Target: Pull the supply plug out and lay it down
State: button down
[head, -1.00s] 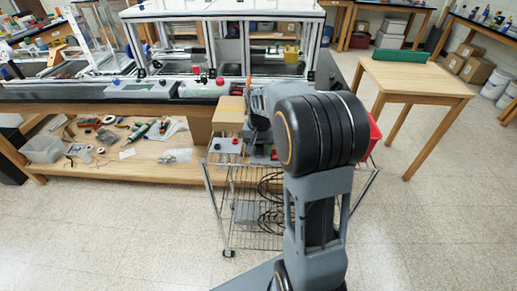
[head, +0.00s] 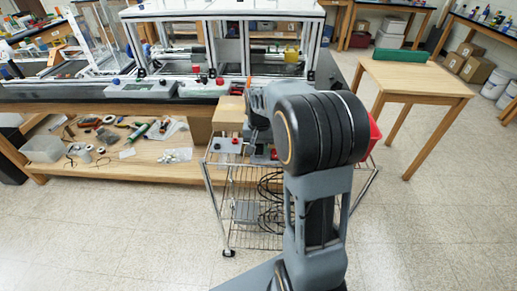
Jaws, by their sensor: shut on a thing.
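My gripper (head: 262,157) shows only in part at the top of the wire cart, beyond my large black arm joint. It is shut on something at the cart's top. What it holds is mostly hidden, and I take it to be the supply plug. A small red part (head: 274,154) shows right beside the fingers. I cannot tell whether the plug is seated in a socket or free.
The wire cart (head: 222,205) carries dark coiled cables (head: 270,189) and a grey box (head: 246,212) below. A red bin (head: 374,138) is at its right. A bench with a framed enclosure (head: 225,15) stands behind. A wooden table (head: 415,78) stands at right.

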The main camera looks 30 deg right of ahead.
jog(key=shift+r, duration=0.2)
jog(key=shift+r+p, duration=2.4)
jog(key=shift+r, duration=0.45)
jog(key=shift+s, duration=0.1)
